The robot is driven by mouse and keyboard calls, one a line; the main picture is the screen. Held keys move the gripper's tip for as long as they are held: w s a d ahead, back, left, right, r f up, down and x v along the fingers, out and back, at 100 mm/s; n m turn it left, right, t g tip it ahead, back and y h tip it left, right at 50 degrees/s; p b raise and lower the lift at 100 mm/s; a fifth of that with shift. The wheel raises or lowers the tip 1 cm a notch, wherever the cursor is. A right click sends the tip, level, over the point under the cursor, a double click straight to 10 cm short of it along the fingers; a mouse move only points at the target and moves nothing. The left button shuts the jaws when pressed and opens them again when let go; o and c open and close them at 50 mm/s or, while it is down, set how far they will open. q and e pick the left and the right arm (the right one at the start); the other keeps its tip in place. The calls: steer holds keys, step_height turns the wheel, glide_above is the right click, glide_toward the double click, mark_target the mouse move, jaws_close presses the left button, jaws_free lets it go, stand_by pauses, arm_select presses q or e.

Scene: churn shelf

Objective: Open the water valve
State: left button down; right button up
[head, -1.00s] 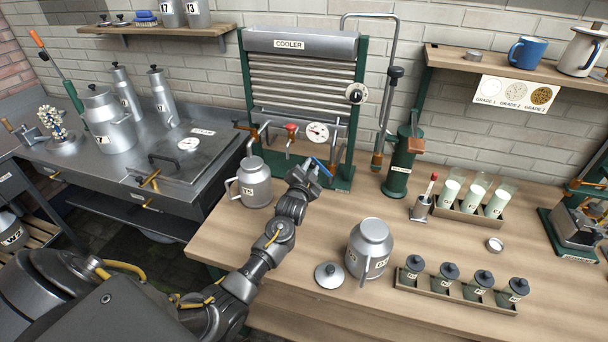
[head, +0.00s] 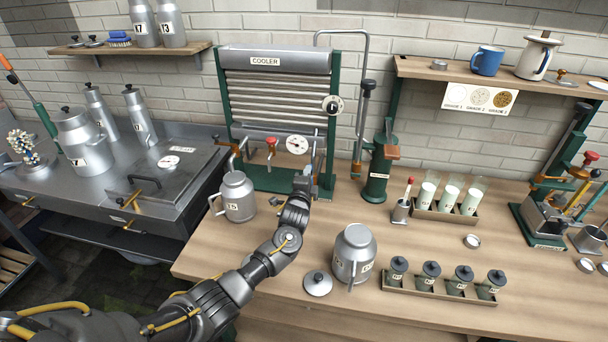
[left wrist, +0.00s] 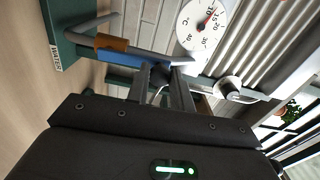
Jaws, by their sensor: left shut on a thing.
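The cooler (head: 275,90) stands at the back of the bench, with pipes and fittings low on its front. In the left wrist view a blue valve lever (left wrist: 140,55) with a copper-coloured sleeve (left wrist: 112,42) lies at my left fingertips. A small sideways label on the green base (left wrist: 62,35) seems to read WATER. My left gripper (left wrist: 165,75) is shut on the blue lever. In the head view this gripper (head: 303,182) is at the cooler's lower right and hides the lever. My right gripper is not in view.
The dial thermometer (head: 297,145) and a red-topped valve (head: 271,146) sit just left of my left gripper. A metal can (head: 237,197) stands to its left, another can (head: 353,254) and a lid (head: 318,283) nearer. A green pump (head: 378,170) stands to the right.

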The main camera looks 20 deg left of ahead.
arm_select(q)
steer(key=shift+d+m, duration=0.3)
steer(key=shift+d, duration=0.05)
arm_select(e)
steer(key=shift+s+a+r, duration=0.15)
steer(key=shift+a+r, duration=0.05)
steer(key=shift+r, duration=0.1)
arm_select(q)
steer(key=c, duration=1.2)
jaws_free()
steer(key=shift+w, duration=0.1)
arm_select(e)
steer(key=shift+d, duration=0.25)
arm_select(q)
steer(key=shift+a, duration=0.1)
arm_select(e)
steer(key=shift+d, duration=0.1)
arm_select(q)
steer(key=s+d+b, duration=0.1)
steer(key=s, duration=0.9)
steer(key=shift+s+d, duration=0.3)
steer(key=shift+s, duration=0.1)
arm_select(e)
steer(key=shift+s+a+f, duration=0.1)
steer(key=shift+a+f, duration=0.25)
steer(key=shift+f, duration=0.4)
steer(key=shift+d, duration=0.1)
